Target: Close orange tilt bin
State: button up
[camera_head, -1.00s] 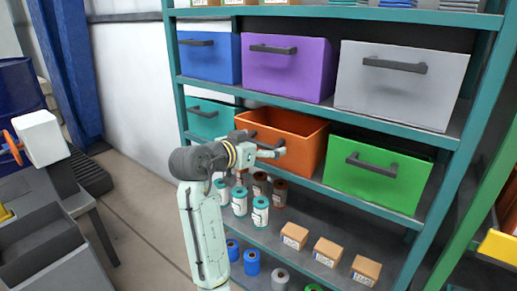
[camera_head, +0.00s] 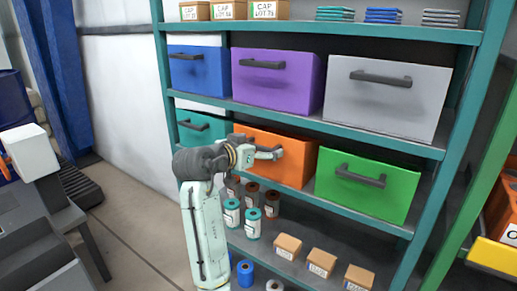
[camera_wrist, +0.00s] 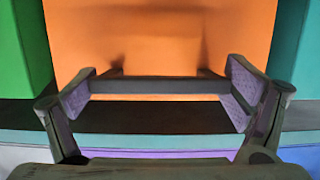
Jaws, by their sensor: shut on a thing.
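The orange tilt bin (camera_head: 294,160) sits in the middle shelf row between a teal bin (camera_head: 199,127) and a green bin (camera_head: 367,187). Its front stands about upright, in line with the neighbouring bins, and its inside is hidden. My gripper (camera_head: 270,153) is at the front of this bin. In the wrist view, my gripper (camera_wrist: 162,84) is shut on the dark handle (camera_wrist: 160,87), with one finger at each end of the bar. The orange front (camera_wrist: 160,35) fills the view behind the handle.
Blue (camera_head: 199,70), purple (camera_head: 279,83) and grey (camera_head: 384,97) bins stand on the shelf above. Below are several labelled rolls (camera_head: 252,222) and small cartons (camera_head: 288,246). A green post (camera_head: 470,190) stands at the right. Open floor (camera_head: 125,215) lies at the left.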

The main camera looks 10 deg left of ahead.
jog(key=shift+r, duration=0.3)
jog(key=o, duration=1.3)
jog(key=shift+o, duration=0.2)
jog(key=shift+f, duration=0.15)
jog(key=v, duration=1.2)
